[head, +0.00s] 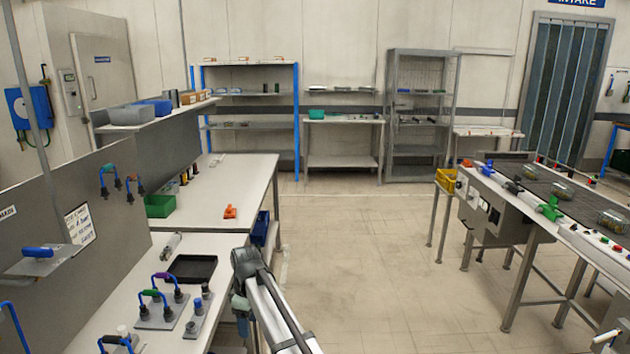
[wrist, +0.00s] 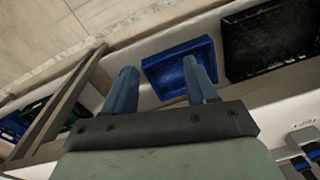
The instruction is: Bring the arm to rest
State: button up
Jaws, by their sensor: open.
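My arm comes in at the bottom middle of the head view, over the right edge of the near left bench (head: 115,300). In the wrist view my gripper (wrist: 161,78) is open, its two blue fingers spread apart with nothing held between them. Beyond the fingers a blue tray (wrist: 172,65) lies on the pale surface, and it looks empty. A black tray (wrist: 268,42) lies to its right; a black tray also shows on the bench in the head view (head: 192,268). In the head view the arm hides part of the bench edge, and I cannot make out the fingertips clearly.
Fixtures with coloured handles (head: 160,303) stand on the near bench. A green bin (head: 160,206) and an orange part (head: 230,212) sit on the farther bench. A conveyor (head: 560,205) with clear containers stands at the right. The floor (head: 370,270) between is open.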

jog(key=s+d+f+m+g, duration=0.1)
jog(key=s+d+f+m, duration=0.3)
jog(key=d+f, duration=0.5)
jog(key=s+d+f+m+g+h, duration=0.1)
jog(key=s+d+f, duration=0.5)
jog(key=f, duration=0.5)
jog(key=s+d+f+m+g, duration=0.1)
jog(key=s+d+f+m, duration=0.3)
jog(key=d+f, duration=0.5)
jog(key=s+d+f+m+g, duration=0.1)
jog(key=s+d+f, duration=0.3)
jog(key=s, duration=0.6)
jog(key=s+d+f+m+g, duration=0.1)
jog(key=s+d+f+m, duration=0.2)
jog(key=s, duration=0.7)
jog(key=s+d+f+m+g, duration=0.1)
jog(key=s+d+f, duration=0.4)
jog(key=s, duration=0.6)
jog(key=shift+f+m, duration=0.75)
jog(key=shift+m, duration=0.15)
jog(key=shift+o, duration=0.2)
